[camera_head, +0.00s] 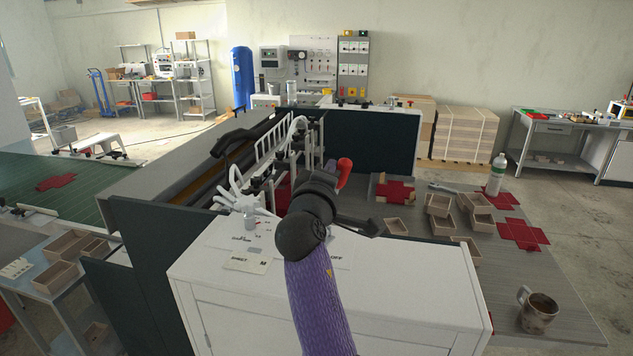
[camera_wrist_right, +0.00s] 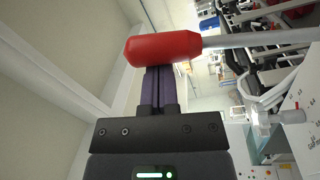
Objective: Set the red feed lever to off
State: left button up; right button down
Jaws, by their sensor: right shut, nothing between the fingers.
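The red feed lever shows in the right wrist view as a red grip (camera_wrist_right: 163,47) on a grey rod running off to the right. In the head view its red knob (camera_head: 344,171) stands just beyond my right gripper (camera_head: 322,186), above the white cabinet. My right gripper, also in the wrist view (camera_wrist_right: 156,14), is shut and empty. The lever's base is hidden behind my gripper and arm. My left gripper is not in view.
A dark panel (camera_head: 372,142) stands behind the lever. On the right table are small boxes (camera_head: 439,213), red blanks (camera_head: 522,236), a bottle (camera_head: 496,176) and a mug (camera_head: 537,312).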

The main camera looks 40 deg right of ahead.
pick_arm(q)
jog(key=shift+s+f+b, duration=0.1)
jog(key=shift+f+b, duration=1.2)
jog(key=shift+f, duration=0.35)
pick_arm(e)
jog(key=shift+s+d+f+m+h, duration=0.15)
jog(key=shift+s+d+f+m, duration=0.05)
jog(key=shift+s+m, duration=0.35)
jog(key=shift+s+d+f+m+h, duration=0.2)
jog(key=shift+s+m, duration=0.25)
jog(key=shift+s, duration=0.15)
jog(key=shift+s+d+f+m+h, duration=0.15)
jog(key=shift+s+d+f+m, duration=0.05)
jog(key=shift+s+m, duration=0.35)
